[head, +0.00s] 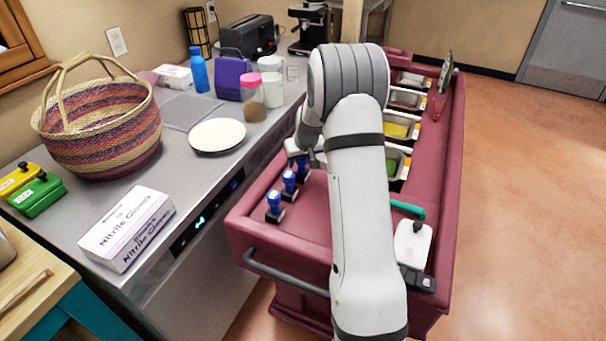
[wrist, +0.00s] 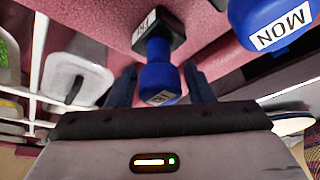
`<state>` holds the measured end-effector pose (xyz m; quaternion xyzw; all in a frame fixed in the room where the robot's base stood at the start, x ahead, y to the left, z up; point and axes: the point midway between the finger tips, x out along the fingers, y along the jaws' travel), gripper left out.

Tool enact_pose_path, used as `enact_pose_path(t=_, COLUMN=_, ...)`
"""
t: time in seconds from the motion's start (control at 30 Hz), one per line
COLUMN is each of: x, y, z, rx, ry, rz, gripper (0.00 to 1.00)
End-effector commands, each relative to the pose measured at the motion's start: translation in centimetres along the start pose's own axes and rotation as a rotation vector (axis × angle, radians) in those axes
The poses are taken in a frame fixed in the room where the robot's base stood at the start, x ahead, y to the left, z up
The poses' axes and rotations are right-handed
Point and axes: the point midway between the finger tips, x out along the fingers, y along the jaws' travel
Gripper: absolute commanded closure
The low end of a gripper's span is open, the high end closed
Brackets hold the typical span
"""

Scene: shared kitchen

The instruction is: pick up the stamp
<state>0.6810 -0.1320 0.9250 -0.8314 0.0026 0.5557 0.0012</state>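Several blue-handled stamps with dark bases stand on the red cart top; the near one (head: 274,207), a middle one (head: 289,182) and a far one at my gripper show in the head view. My gripper (wrist: 160,88) has its two dark fingers apart, on either side of a stamp's blue handle (wrist: 158,72) in the wrist view. Small gaps seem to show beside the handle, so it does not look clamped. A second stamp marked MON (wrist: 275,25) is at the upper right of the wrist view. In the head view my arm hides most of the gripper.
The cart (head: 285,240) also holds food trays (head: 397,130) and a white container (head: 411,243). The counter left of it bears a glove box (head: 127,228), a white plate (head: 217,135), jars and a woven basket (head: 100,125).

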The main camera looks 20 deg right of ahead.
Motion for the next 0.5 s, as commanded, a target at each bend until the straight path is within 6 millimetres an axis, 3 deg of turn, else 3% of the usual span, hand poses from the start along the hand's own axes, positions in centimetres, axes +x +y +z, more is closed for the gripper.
enact_pose_path(t=0.5, x=-0.02, y=-0.07, z=0.00, rx=-0.001, ry=0.000, rz=-0.001, gripper=0.95)
